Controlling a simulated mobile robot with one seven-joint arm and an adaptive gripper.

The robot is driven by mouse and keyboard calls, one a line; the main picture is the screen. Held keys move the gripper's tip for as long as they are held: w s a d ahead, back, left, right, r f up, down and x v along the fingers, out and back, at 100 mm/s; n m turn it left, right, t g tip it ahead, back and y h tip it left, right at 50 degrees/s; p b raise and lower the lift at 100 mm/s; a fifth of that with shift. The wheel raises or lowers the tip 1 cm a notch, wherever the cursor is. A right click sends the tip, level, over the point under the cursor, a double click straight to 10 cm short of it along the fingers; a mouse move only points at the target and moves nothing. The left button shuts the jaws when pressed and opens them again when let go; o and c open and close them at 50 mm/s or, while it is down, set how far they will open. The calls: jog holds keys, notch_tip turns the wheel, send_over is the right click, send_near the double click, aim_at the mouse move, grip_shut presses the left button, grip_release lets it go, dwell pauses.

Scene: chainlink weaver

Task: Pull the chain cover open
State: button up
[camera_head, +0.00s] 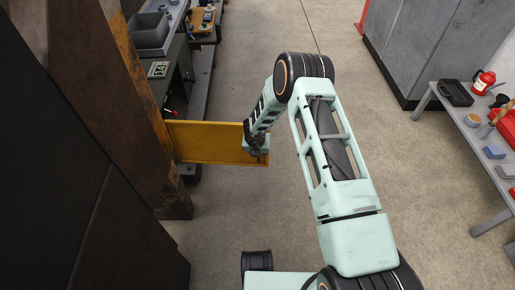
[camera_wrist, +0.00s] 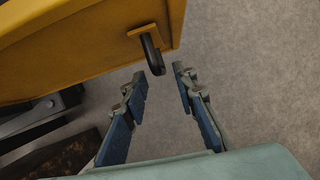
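The chain cover (camera_head: 210,142) is a yellow panel that stands out from the machine's side into the aisle. In the wrist view the cover (camera_wrist: 85,45) fills the upper left, with a dark hooked handle (camera_wrist: 152,54) on a small yellow plate near its edge. My gripper (camera_wrist: 160,80) is open, its two fingers apart with nothing between their pads. The handle's lower end is just beyond the fingertips, roughly in line with the gap; contact cannot be told. In the head view my gripper (camera_head: 255,145) is at the cover's free right end and hides the handle.
The machine's worn yellow-brown post (camera_head: 140,100) and dark panels stand at the left. Behind is a bench with a grey bin (camera_head: 148,30). At the right are a grey cabinet (camera_head: 425,45) and a table with a red container (camera_head: 483,82). The concrete floor (camera_head: 225,215) between is clear.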

jog(key=v, duration=0.7)
jog(key=shift+r, duration=0.3)
jog(key=shift+r, duration=0.1)
